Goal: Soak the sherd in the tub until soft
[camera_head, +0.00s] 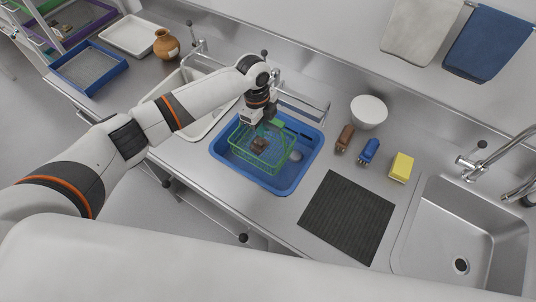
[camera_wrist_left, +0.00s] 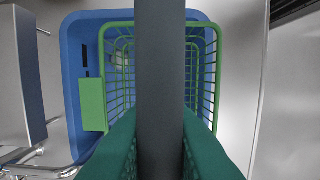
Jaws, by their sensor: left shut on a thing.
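The blue tub (camera_head: 222,154) sits on the steel counter. A green wire basket (camera_head: 243,140) is inside the tub, and the brown sherd (camera_head: 259,146) lies in the basket. My left gripper (camera_head: 268,121) is over the far side of the basket. In the left wrist view its teal fingertips (camera_wrist_left: 160,150) are shut on a dark grey bar (camera_wrist_left: 160,60), which looks like the basket's handle. The basket (camera_wrist_left: 217,80) shows below the bar with a green tab (camera_wrist_left: 92,104) on its rim. How deep the sherd sits in any water I cannot tell. My right gripper is not in view.
A dark ribbed mat (camera_head: 347,217) lies right of the tub. A white bowl (camera_head: 369,111), brown brush (camera_head: 344,138), blue brush (camera_head: 369,150) and yellow sponge (camera_head: 402,167) stand beyond it. A sink (camera_head: 470,235) is at right, and an orange jar (camera_head: 166,44) at back left.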

